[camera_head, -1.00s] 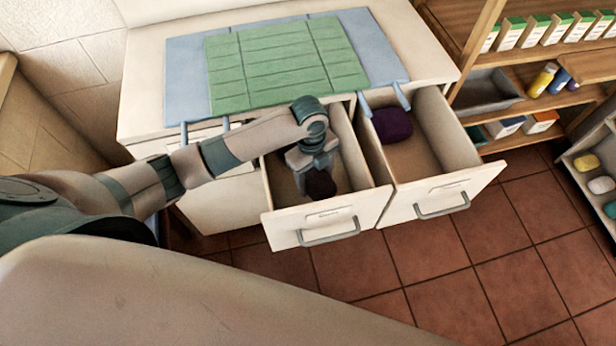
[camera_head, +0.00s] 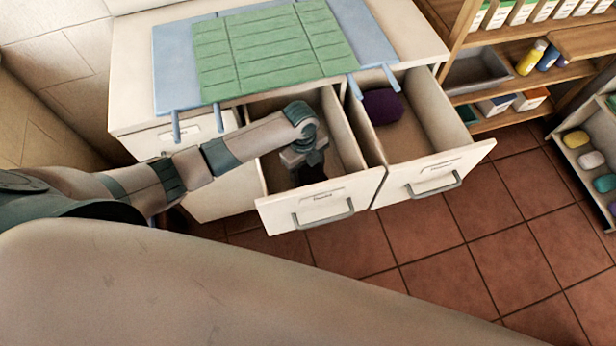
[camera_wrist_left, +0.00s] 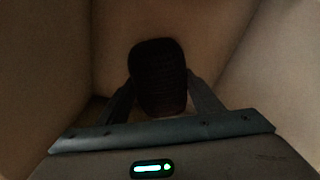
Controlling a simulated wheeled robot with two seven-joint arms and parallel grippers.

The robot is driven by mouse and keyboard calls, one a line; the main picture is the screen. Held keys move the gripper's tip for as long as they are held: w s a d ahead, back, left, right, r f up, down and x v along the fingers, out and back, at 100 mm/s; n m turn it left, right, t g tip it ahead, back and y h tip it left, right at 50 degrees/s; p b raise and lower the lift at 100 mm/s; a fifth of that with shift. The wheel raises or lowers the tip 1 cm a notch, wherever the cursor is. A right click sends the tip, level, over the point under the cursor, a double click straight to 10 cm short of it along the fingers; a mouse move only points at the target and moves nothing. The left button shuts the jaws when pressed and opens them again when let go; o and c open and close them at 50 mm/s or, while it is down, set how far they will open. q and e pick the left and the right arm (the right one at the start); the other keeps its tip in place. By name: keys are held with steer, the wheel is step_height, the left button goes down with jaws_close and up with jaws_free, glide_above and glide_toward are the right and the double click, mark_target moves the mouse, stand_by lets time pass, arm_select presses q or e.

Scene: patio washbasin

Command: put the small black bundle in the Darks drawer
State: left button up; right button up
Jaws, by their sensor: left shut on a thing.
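My left gripper (camera_head: 308,172) is down inside the open middle drawer (camera_head: 325,207), shut on the small black bundle (camera_wrist_left: 158,75). In the left wrist view the bundle sits between the two fingers, with drawer walls around it. I cannot tell whether it touches the drawer floor. In the head view the gripper and the drawer front mostly hide the bundle. The drawer's front label is too small to read. The open drawer to its right (camera_head: 440,172) holds a dark purple bundle (camera_head: 382,106). My right gripper is not in view.
A green mat (camera_head: 270,50) on a blue cloth (camera_head: 175,70) covers the cabinet top. At right stand a wooden shelf (camera_head: 500,120) with boxes and bottles, and a tray (camera_head: 575,160) of coloured bundles. The tiled floor (camera_head: 470,240) before the drawers is clear.

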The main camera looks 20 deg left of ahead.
mark_target(308, 179)
arm_select(q)
steer(key=shift+f, duration=1.6)
steer(key=shift+f, duration=0.15)
steer(key=o, duration=1.1)
steer(key=r, duration=0.8)
steer(key=a+r, duration=0.1)
steer(key=r, duration=0.3)
steer(key=shift+w+a+r+b, duration=0.1)
steer(key=shift+w+b, duration=0.25)
steer(key=shift+b, duration=0.05)
